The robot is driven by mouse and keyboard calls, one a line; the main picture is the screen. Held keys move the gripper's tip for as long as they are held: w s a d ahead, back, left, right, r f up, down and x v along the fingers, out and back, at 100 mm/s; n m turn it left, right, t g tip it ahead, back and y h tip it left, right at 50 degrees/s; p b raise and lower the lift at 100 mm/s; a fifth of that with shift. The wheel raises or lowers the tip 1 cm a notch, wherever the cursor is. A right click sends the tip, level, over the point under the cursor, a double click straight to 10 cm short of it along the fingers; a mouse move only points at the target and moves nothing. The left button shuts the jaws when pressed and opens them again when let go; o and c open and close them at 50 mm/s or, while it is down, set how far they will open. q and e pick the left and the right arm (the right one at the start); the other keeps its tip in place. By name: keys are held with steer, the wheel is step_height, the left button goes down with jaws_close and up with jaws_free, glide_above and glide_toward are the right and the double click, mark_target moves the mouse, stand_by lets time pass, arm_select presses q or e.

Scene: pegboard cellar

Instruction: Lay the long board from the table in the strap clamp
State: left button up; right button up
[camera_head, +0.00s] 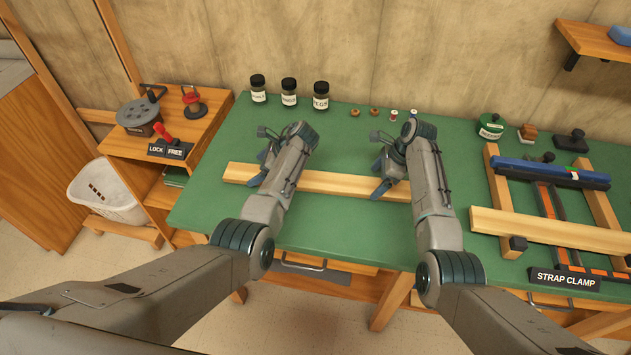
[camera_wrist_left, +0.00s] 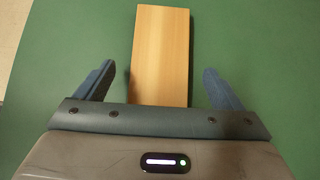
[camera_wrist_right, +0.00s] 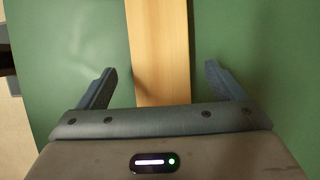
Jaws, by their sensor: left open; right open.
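The long board (camera_head: 340,184) is pale wood and lies flat on the green table, left of the strap clamp. My left gripper (camera_head: 266,152) is open over the board's left part; in the left wrist view the board (camera_wrist_left: 160,50) passes between its fingers. My right gripper (camera_head: 379,165) is open over the board's right part; in the right wrist view the board (camera_wrist_right: 158,45) also runs between the fingers. My arms hide parts of the board. The strap clamp (camera_head: 604,198) is at the right, with wooden rails, orange-edged dark bars and a label.
Another pale beam (camera_head: 548,232) and a blue bar (camera_head: 550,173) lie across the clamp. Jars (camera_head: 289,92) and small spools stand along the back. A green tin (camera_head: 491,127) stands behind the clamp. A side shelf (camera_head: 185,125) is at the left. The table between board and clamp is clear.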

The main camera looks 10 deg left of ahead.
arm_select(q)
steer(key=shift+x, duration=1.3)
arm_select(e)
steer(key=shift+x, duration=1.3)
arm_select(q)
steer(key=shift+c, duration=0.2)
arm_select(e)
steer(key=shift+c, duration=0.2)
arm_select(q)
steer(key=c, duration=1.3)
arm_select(e)
steer(key=shift+w, duration=0.1)
steer(key=c, duration=1.3)
